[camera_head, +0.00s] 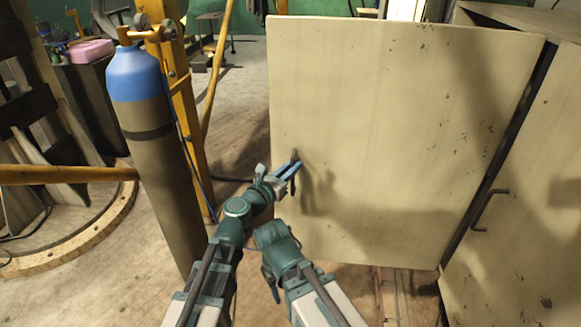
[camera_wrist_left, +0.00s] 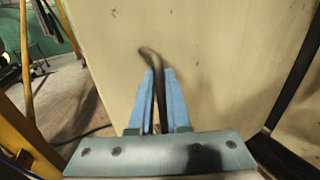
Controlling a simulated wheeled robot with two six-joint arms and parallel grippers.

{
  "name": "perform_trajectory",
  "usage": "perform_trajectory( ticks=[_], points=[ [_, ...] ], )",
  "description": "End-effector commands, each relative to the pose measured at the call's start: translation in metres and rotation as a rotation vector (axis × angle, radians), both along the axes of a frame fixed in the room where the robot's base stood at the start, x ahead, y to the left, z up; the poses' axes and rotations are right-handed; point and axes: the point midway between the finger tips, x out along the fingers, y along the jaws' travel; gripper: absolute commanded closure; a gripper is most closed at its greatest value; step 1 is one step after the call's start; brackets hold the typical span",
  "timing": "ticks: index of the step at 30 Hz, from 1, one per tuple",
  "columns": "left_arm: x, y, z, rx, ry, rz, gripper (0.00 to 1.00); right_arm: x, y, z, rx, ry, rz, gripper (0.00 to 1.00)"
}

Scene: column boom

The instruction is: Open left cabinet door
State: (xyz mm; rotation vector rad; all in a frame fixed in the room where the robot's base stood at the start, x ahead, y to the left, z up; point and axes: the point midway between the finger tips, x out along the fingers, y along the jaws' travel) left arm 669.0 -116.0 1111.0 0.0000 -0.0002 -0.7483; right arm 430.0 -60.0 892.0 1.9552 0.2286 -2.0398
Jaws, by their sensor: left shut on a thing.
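The left cabinet door (camera_head: 390,110) is a large pale, scuffed panel in the middle of the head view. It stands at an angle to the door on its right, with a dark gap along its right edge. Its dark bar handle (camera_head: 295,158) is near its left edge. My left gripper (camera_head: 288,171) is at this handle, its blue fingers shut on it. In the left wrist view, the curved end of the handle (camera_wrist_left: 148,55) sticks out past the fingertips (camera_wrist_left: 153,88), in front of the pale door (camera_wrist_left: 220,60).
A gas cylinder (camera_head: 150,150) with a blue top stands left of my left arm, by a yellow post (camera_head: 178,85). At the right is another cabinet door (camera_head: 530,220) with its own handle (camera_head: 487,210). Floor (camera_head: 240,100) shows between the post and the left door.

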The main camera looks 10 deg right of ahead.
Motion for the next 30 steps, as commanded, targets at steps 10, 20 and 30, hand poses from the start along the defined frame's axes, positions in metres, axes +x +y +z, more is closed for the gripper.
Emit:
perform_trajectory(
  ticks=[10,20,30],
  points=[
    [-0.0003,-0.0003,-0.0001,0.000,0.000,-0.001,0.80,0.0000,0.0000,-0.0001,0.000,0.000,0.000,0.50],
    [-0.0003,-0.0003,-0.0002,0.000,0.000,-0.001,0.55,0.0000,0.0000,-0.0001,0.000,0.000,0.000,0.50],
    [-0.0094,0.0056,-0.0002,0.000,0.000,-0.001,0.55,0.0000,0.0000,-0.0002,0.000,0.000,0.000,0.50]
  ],
)
